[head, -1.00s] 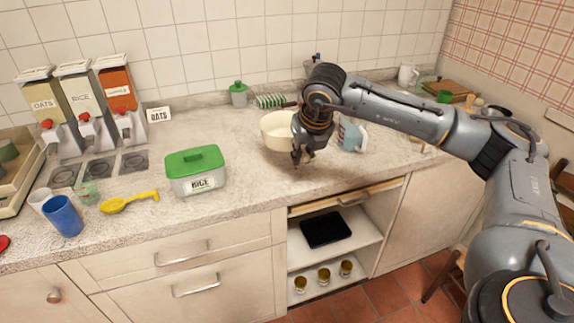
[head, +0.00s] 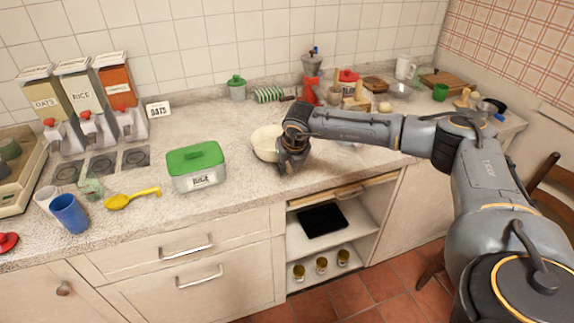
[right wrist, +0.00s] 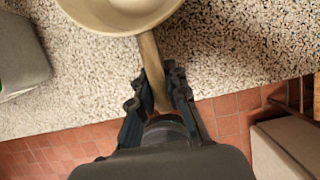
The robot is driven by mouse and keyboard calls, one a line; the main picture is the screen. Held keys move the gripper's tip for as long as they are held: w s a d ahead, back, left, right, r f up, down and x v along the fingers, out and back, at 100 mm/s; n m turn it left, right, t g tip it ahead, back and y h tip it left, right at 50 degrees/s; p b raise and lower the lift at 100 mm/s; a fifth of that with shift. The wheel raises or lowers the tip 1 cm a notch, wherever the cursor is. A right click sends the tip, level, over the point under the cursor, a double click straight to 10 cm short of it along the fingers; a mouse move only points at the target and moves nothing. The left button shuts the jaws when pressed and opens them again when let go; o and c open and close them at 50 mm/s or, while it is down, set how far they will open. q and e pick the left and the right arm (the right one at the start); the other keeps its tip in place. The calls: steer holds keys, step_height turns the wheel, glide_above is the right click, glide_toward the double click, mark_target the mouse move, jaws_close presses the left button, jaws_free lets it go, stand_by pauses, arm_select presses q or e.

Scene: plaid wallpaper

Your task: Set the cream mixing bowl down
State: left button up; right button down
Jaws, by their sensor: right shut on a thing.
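My right gripper (head: 289,164) is low over the counter at the bowl's right front side. In the right wrist view its fingers (right wrist: 156,84) are closed around the handle. The gripper hides part of the bowl. The bowl is at or just above the counter; I cannot tell whether it touches. My left gripper is not in view.
The rice box (head: 196,182) stands left of the bowl. A red grinder (head: 312,78) and several other items stand behind my right arm. The counter between bowl and front edge is clear.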

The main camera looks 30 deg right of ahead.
steer(key=c, duration=1.3)
jaws_free()
steer(key=shift+c, duration=0.2)
steer(key=b+v, duration=0.3)
steer(key=v, duration=0.9)
